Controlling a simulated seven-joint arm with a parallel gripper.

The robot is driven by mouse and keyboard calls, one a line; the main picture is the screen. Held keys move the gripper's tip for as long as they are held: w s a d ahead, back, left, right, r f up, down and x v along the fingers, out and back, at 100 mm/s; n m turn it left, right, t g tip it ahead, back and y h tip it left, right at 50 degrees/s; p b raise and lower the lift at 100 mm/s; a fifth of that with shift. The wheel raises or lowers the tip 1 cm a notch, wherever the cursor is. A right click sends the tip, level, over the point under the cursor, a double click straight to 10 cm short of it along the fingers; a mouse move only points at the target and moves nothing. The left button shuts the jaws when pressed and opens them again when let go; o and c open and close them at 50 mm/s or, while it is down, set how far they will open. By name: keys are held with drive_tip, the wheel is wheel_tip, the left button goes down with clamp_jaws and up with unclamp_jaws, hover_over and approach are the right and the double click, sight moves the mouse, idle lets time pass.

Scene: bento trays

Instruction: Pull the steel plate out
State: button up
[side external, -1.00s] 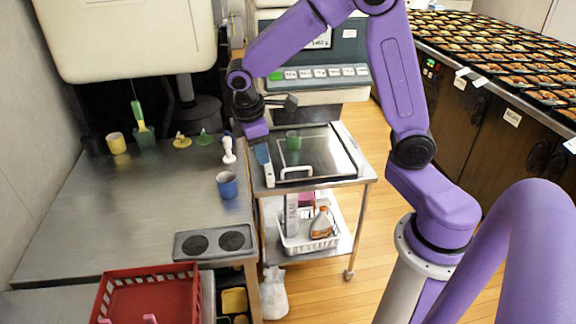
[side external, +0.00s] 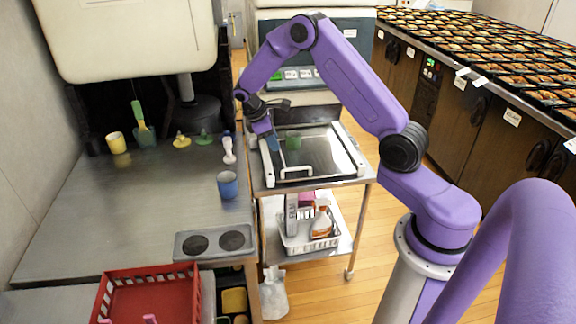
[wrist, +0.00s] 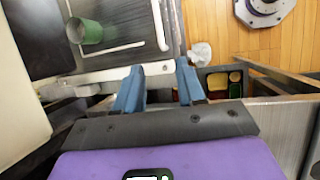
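The steel plate (side external: 320,155) lies flat in the top of a wheeled steel cart, with a white bar handle (side external: 296,171) at its front edge. In the wrist view the plate (wrist: 115,18) is at the upper left, its white handle (wrist: 158,25) to the right. A green cup (side external: 293,141) stands on the plate; it also shows in the wrist view (wrist: 86,31). My gripper (side external: 273,142) is over the plate's left side, behind the handle. In the wrist view its blue fingers (wrist: 160,80) are apart with nothing held; a white side rail (wrist: 110,75) runs beyond them.
A counter stands left of the cart, with a blue cup (side external: 227,185) and a white bottle-like item (side external: 228,150) near its right edge. A red crate (side external: 150,295) is at the front. The cart's lower shelf holds a white basket (side external: 310,235). Floor right of the cart is clear.

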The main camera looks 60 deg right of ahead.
sight(288, 170)
drive_tip(key=x, duration=1.4)
clamp_jaws()
